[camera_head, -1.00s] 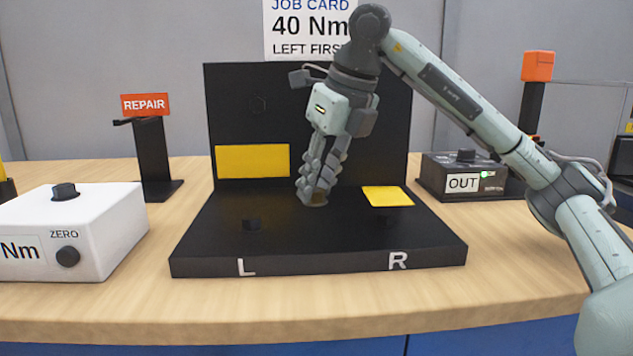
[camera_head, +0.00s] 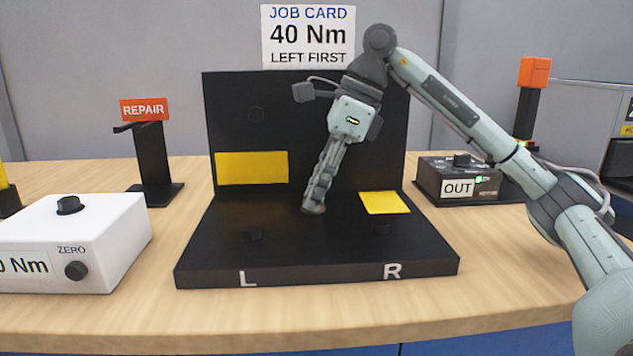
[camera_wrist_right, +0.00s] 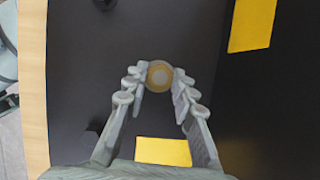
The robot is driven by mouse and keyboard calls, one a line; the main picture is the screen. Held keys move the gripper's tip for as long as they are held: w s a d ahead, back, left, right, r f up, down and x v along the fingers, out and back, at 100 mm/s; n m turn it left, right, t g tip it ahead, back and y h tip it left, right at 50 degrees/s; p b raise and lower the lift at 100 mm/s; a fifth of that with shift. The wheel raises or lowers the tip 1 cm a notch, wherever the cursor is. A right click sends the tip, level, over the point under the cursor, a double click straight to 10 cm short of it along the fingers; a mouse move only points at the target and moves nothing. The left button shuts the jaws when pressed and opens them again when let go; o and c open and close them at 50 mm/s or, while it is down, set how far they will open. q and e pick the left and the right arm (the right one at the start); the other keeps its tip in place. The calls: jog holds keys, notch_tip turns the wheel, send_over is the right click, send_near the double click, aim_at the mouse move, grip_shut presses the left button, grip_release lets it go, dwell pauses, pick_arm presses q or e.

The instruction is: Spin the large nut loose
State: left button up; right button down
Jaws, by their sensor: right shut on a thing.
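The large nut (camera_head: 314,208) is a brownish round piece on the base of the black fixture (camera_head: 340,268), near its middle. In the right wrist view the nut (camera_wrist_right: 160,75) shows as a tan disc with a paler centre. My right gripper (camera_head: 313,203) comes down on it from above, slightly tilted. In the right wrist view its fingertips (camera_wrist_right: 160,77) are shut on the nut from both sides. The fingers hide part of the nut in the head view. My left gripper is not in view.
Small dark hex heads stand near L (camera_head: 252,234) and R (camera_head: 381,229). Yellow patches mark the back panel (camera_head: 252,168) and base (camera_head: 385,203). A white box (camera_head: 110,235) and REPAIR stand (camera_head: 153,165) are left; an OUT box (camera_head: 457,181) is right. The front table strip is clear.

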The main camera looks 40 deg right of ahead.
jog(key=shift+f+n+g, duration=0.25)
jog(key=shift+n+g, duration=0.05)
jog(key=shift+n, duration=0.2)
jog(key=c, duration=1.2)
grip_release()
jog(key=shift+r, duration=0.15)
jog(key=v, duration=1.2)
jog(key=shift+s, duration=0.1)
